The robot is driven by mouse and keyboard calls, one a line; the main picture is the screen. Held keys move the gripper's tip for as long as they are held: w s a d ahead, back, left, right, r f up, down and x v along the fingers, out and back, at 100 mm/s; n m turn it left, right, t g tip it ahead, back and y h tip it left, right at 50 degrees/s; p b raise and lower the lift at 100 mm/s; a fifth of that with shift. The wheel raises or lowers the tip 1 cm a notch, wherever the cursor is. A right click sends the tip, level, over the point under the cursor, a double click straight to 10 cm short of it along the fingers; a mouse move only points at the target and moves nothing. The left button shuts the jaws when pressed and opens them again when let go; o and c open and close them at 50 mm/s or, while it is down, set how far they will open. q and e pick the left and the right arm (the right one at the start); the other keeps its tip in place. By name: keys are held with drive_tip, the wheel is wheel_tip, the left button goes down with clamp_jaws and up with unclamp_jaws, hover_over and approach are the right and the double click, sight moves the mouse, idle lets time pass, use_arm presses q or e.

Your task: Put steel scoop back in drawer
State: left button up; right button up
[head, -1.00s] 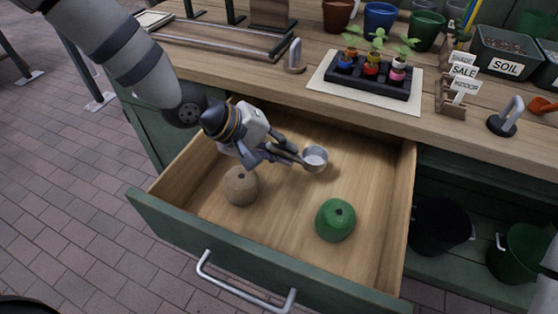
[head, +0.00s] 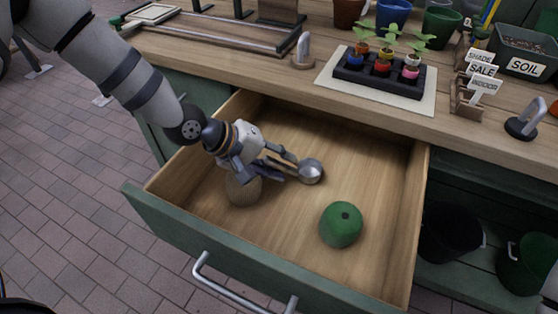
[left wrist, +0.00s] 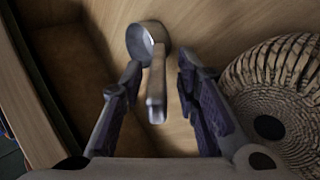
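The steel scoop (head: 311,172) is inside the open drawer (head: 385,225), near its middle, and appears to lie on the wooden floor. In the left wrist view, its round cup (left wrist: 143,42) lies just beyond the fingertips, and its handle (left wrist: 156,90) runs back between the fingers, with a gap on both sides. My left gripper (head: 288,168) is open and low in the drawer; its spread fingers also show in the left wrist view (left wrist: 158,72). In the head view the fingers hide most of the handle. My right gripper is not in view.
A brown woven round object (head: 243,190) sits beside my left gripper, partly hidden; it shows large in the left wrist view (left wrist: 285,90). A green round object (head: 341,225) sits nearer the drawer front. The right part of the drawer floor is clear. The worktop (head: 300,85) overhangs behind.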

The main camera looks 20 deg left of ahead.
use_arm(q)
drive_tip(key=shift+s+a+r, duration=0.1)
drive_tip(key=shift+r, duration=0.3)
drive_tip(key=p+v, duration=0.2)
drive_tip(key=v, duration=0.8)
drive_tip(key=shift+r+p, duration=0.15)
drive_tip(key=shift+p, duration=0.2)
drive_tip(key=shift+s+a+r, duration=0.35)
drive_tip(key=shift+a, duration=0.05)
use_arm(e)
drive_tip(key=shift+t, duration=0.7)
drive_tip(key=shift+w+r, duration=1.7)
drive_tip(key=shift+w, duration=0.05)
